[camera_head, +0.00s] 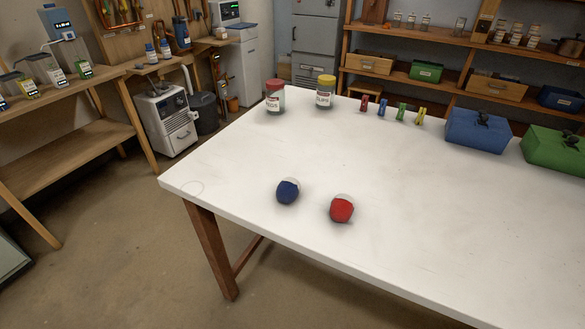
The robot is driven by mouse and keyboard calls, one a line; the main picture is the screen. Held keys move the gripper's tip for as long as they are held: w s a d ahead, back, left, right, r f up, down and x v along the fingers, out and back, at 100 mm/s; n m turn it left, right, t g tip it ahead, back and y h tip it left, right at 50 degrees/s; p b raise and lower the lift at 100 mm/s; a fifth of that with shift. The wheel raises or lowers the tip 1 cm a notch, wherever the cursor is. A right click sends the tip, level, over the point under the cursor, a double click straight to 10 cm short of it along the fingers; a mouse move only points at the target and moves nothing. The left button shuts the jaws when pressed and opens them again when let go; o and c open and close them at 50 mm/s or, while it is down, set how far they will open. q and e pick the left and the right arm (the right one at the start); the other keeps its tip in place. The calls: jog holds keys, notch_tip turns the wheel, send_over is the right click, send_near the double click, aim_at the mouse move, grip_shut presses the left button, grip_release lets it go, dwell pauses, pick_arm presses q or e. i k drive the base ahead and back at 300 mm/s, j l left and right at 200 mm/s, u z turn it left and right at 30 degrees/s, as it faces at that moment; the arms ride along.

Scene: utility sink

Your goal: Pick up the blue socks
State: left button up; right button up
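A small rounded dark blue bundle with a whitish top (288,191), which looks like the blue socks, lies on the white table (400,190) near its front left edge. A similar red bundle (341,209) with a whitish top lies just to its right and a little closer to the front edge. The two are apart, with a narrow gap between them. Neither of my grippers shows in the head view.
Two lidded jars, one red-topped (275,97) and one yellow-topped (325,92), stand at the table's back left. Several coloured clothespins (401,111) stand along the back. A blue box (478,132) and a green box (556,150) sit at the right. The table's middle is clear.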

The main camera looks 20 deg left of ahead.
aim_at(289, 188)
jog(key=j+z, duration=0.4)
jog(key=j, duration=0.35)
jog(key=j+z, duration=0.4)
jog(key=j, duration=0.35)
jog(key=k, duration=0.05)
